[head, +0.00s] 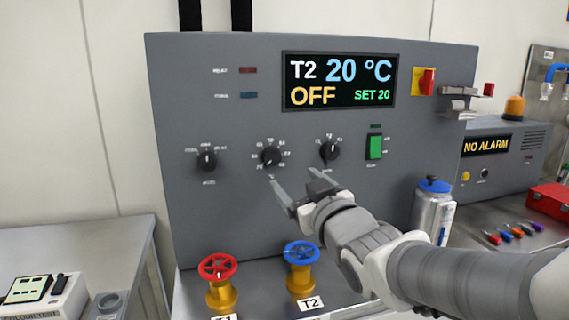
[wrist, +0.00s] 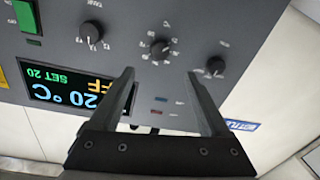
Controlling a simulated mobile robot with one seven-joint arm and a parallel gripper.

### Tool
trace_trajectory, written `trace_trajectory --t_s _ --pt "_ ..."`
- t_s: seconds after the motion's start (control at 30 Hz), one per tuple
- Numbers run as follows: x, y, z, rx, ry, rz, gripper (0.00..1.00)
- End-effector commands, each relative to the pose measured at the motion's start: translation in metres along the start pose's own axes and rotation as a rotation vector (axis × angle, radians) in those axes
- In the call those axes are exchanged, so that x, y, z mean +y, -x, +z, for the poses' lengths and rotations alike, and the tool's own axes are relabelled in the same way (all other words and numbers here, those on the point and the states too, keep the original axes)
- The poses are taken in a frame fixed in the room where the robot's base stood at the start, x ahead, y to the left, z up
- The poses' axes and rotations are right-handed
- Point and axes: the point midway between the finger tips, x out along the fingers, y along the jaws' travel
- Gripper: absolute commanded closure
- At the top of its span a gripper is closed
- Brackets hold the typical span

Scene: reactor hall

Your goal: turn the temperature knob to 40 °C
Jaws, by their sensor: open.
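The temperature knob (head: 271,157) is the middle black knob on the grey panel, ringed by a numbered scale too small to read surely. It also shows in the wrist view (wrist: 160,48), just beyond and between the fingertips. My gripper (head: 292,180) is open and empty, its fingers in front of the panel slightly below and right of the knob in the head view. No contact with the knob shows. The display (head: 339,81) reads T2, 20 °C, OFF and SET 20.
Other black knobs sit at left (head: 207,160) and right (head: 330,150), with a green switch (head: 375,146) farther right. A red valve (head: 217,267) and a blue valve (head: 301,253) stand below the panel. A metal bottle (head: 431,209) stands beside my arm.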

Motion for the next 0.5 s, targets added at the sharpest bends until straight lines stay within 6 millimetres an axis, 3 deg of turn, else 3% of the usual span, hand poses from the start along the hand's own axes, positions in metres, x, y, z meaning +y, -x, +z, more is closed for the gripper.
trace_trajectory --t_s 0.5 --pt "0.0 -0.085 0.002 -0.003 0.0 0.0 0.2"
